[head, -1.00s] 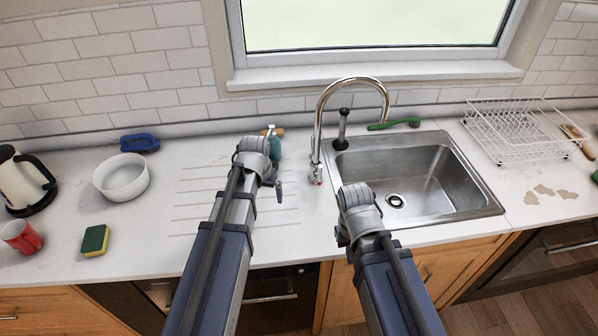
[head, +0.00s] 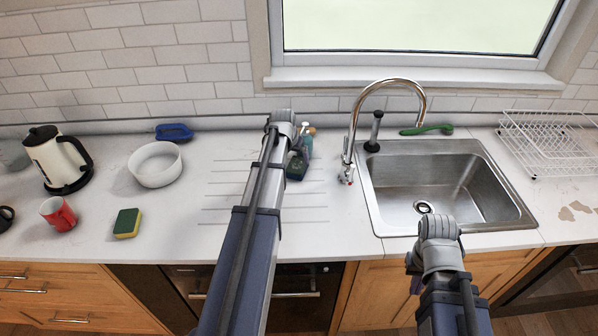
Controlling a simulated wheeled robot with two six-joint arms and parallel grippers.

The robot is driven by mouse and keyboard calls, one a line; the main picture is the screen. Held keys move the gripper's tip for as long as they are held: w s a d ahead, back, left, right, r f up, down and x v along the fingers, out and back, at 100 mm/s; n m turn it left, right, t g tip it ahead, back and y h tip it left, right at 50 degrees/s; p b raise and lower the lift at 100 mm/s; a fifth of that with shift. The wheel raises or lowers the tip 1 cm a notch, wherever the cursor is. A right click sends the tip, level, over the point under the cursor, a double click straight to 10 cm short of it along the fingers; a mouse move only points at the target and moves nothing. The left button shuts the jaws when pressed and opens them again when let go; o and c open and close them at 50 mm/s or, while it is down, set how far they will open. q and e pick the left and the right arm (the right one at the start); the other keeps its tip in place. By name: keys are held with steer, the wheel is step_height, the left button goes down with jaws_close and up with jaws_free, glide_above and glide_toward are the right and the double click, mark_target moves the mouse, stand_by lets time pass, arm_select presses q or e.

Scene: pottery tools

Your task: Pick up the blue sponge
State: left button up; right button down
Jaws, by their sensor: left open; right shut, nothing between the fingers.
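A blue object (head: 174,132), probably the blue sponge or a scrubber, lies on the counter near the back wall, behind a white bowl. A green and yellow sponge (head: 127,223) lies nearer the front edge. A dark green-blue block (head: 297,168) sits beside the teal soap bottle, partly hidden by my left arm. My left gripper (head: 284,125) is open over the counter, right of the bowl and well away from the blue object; its fingertips are hard to make out. My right gripper (head: 438,240) is shut and empty at the sink's front edge.
The white bowl (head: 155,165), a kettle (head: 58,160) and a red cup (head: 58,214) stand on the left. The soap bottle (head: 307,140), tap (head: 352,140), sink (head: 425,180) and dish rack (head: 550,140) are to the right. The counter between bowl and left arm is clear.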

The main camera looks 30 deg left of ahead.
mark_target(297, 165)
arm_select(q)
steer(key=shift+w+f, duration=0.15)
steer(key=shift+f, duration=0.25)
arm_select(e)
steer(key=shift+f, duration=0.45)
arm_select(q)
steer(key=b+x, duration=0.4)
steer(key=x, duration=0.1)
steer(key=shift+w+d+b, duration=0.1)
steer(key=shift+w+b, duration=0.05)
steer(key=shift+b, duration=0.25)
steer(key=shift+r, duration=0.1)
arm_select(e)
step_height(297, 165, down, 4)
steer(key=shift+f, duration=0.2)
arm_select(q)
steer(key=shift+f, duration=0.25)
arm_select(e)
steer(key=shift+f, duration=0.25)
arm_select(q)
steer(key=shift+c, duration=0.2)
steer(key=c, duration=0.5)
steer(key=shift+r, duration=0.25)
arm_select(e)
steer(key=shift+r, duration=0.25)
